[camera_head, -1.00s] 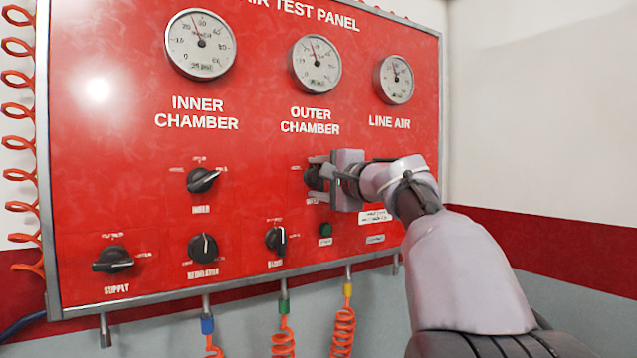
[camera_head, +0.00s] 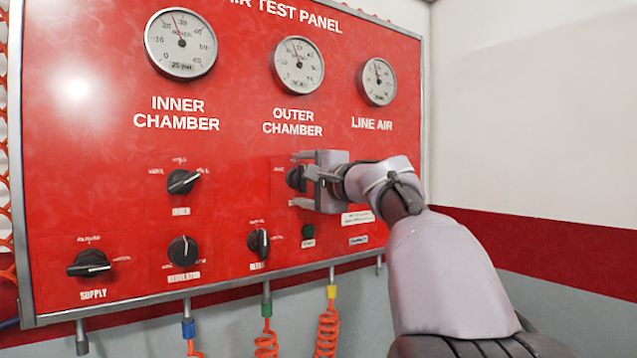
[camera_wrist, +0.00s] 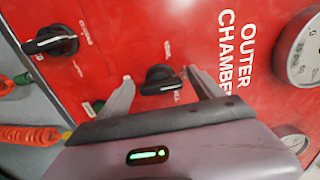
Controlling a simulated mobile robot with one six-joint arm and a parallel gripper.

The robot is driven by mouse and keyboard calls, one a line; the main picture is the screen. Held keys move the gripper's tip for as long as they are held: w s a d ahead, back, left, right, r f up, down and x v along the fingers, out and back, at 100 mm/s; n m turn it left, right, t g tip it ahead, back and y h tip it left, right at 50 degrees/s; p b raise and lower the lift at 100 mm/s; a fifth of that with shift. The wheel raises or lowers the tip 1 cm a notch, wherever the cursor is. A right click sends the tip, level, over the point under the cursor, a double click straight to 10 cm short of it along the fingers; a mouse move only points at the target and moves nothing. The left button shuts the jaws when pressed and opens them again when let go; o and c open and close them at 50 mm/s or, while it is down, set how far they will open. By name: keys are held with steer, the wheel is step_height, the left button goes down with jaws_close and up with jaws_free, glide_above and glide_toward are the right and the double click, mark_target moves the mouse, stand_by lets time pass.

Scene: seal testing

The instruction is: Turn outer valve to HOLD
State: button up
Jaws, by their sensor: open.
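The outer valve is a black knob (camera_head: 295,178) on the red panel, below the OUTER CHAMBER gauge. My gripper (camera_head: 308,178) is at this knob, its fingers pointing at the panel and hiding part of the knob and its labels. In the wrist view the knob (camera_wrist: 160,76) sits between the two spread fingertips (camera_wrist: 160,82), with visible gaps on both sides. The knob's handle lies roughly across the picture there, with a pale mark near its lower right. The labels around it are too blurred to read, so its setting cannot be told.
The INNER knob (camera_head: 183,181) is left of the outer valve. The SUPPLY (camera_head: 89,263), REGULATOR (camera_head: 183,251) and lower right (camera_head: 258,242) knobs sit below. A green button (camera_head: 308,231) lies just under my gripper. Coiled hoses (camera_head: 327,330) hang beneath the panel.

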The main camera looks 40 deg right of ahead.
steer(key=s+a+b, duration=0.1)
steer(key=s+b, duration=0.1)
steer(key=s, duration=1.4)
steer(key=shift+s, duration=0.35)
